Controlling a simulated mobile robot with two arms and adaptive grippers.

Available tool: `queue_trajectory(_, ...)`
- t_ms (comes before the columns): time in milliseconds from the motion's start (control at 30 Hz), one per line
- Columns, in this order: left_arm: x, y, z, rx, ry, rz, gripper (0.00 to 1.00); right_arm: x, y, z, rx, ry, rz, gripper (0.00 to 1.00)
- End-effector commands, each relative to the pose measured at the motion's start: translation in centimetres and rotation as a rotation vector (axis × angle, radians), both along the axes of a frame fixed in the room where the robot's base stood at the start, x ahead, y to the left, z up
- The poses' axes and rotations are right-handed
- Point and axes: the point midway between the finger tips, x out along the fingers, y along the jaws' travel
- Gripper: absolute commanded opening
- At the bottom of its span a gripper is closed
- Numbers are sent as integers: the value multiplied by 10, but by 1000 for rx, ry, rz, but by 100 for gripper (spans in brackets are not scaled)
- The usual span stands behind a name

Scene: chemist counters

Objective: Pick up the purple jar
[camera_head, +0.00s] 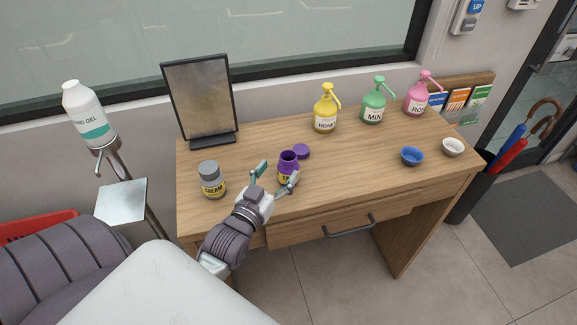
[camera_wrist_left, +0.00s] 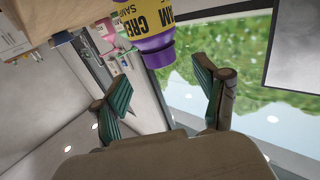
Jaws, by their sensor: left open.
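The purple jar (camera_head: 288,167) stands upright and uncapped on the wooden desk (camera_head: 345,155), with a yellow label. Its purple lid (camera_head: 302,151) lies on the desk just behind it to the right. My left gripper (camera_head: 278,175) is open, with its green-padded fingers spread at the near side of the jar. In the left wrist view the purple jar (camera_wrist_left: 153,50) appears upside down, above the gap between the open fingers (camera_wrist_left: 163,88). I see no grip on it; whether a finger touches it I cannot tell. My right gripper is not in view.
A grey-capped cream jar (camera_head: 212,181) stands left of my gripper, and a dark-framed mirror (camera_head: 200,97) behind it. Yellow (camera_head: 325,112), green (camera_head: 373,103) and pink (camera_head: 417,97) pump bottles line the back. Blue (camera_head: 412,157) and white (camera_head: 453,147) bowls sit right. The desk's middle is clear.

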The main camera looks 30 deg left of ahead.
Motion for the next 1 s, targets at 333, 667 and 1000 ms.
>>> queue_trajectory(333, 36, 5, 6, 1, -1, -1, 73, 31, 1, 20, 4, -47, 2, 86)
queue_trajectory(667, 62, 9, 1, 1, 1, 0, 73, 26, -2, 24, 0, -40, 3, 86)
queue_trajectory(1000, 61, 9, 1, 1, 1, 0, 39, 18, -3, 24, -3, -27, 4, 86)
